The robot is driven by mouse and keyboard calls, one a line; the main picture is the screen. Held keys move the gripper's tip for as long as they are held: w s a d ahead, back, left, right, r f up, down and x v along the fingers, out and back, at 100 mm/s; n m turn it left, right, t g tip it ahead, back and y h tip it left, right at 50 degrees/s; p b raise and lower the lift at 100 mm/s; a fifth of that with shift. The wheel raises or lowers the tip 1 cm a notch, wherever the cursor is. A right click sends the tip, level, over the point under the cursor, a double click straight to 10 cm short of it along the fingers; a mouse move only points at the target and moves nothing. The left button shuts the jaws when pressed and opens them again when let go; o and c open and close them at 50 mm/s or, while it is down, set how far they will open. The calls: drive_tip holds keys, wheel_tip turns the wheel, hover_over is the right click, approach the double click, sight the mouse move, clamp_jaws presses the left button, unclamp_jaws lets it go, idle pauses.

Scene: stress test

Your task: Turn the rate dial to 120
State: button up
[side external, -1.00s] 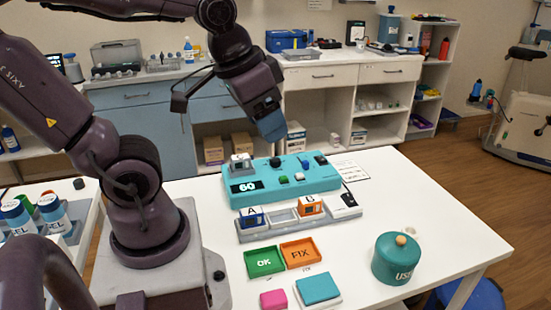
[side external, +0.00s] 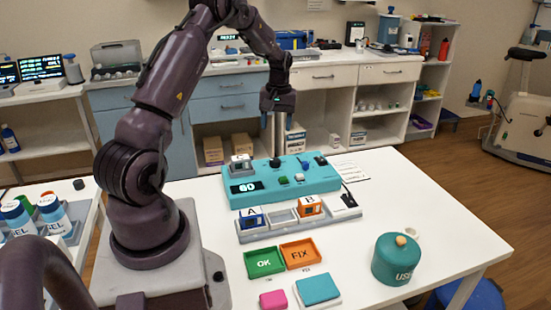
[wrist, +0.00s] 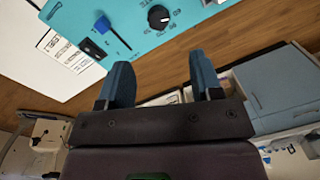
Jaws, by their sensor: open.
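The teal control box (side external: 290,188) sits on the white table and its display (side external: 246,187) reads 60. The black rate dial (side external: 275,162) is on the box's top near the back edge. In the wrist view the dial (wrist: 158,17) shows at the top, with printed numbers around it that are too small to read surely. My gripper (side external: 279,121) is above and behind the box, apart from it and empty. Its two blue fingers (wrist: 163,82) are spread open in the wrist view, and the dial lies beyond their tips.
The box top also carries a blue lever (side external: 305,164), a green button (side external: 283,179) and a grey block (side external: 241,161). In front are a grey rack (side external: 285,229), green tray (side external: 264,262), orange tray (side external: 300,253) and teal pot (side external: 397,258).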

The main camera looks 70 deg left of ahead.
sight(275, 160)
drive_tip(key=shift+n, duration=0.3)
drive_tip(key=f, duration=1.2)
drive_tip(key=shift+a, duration=0.25)
drive_tip(key=c, duration=0.9)
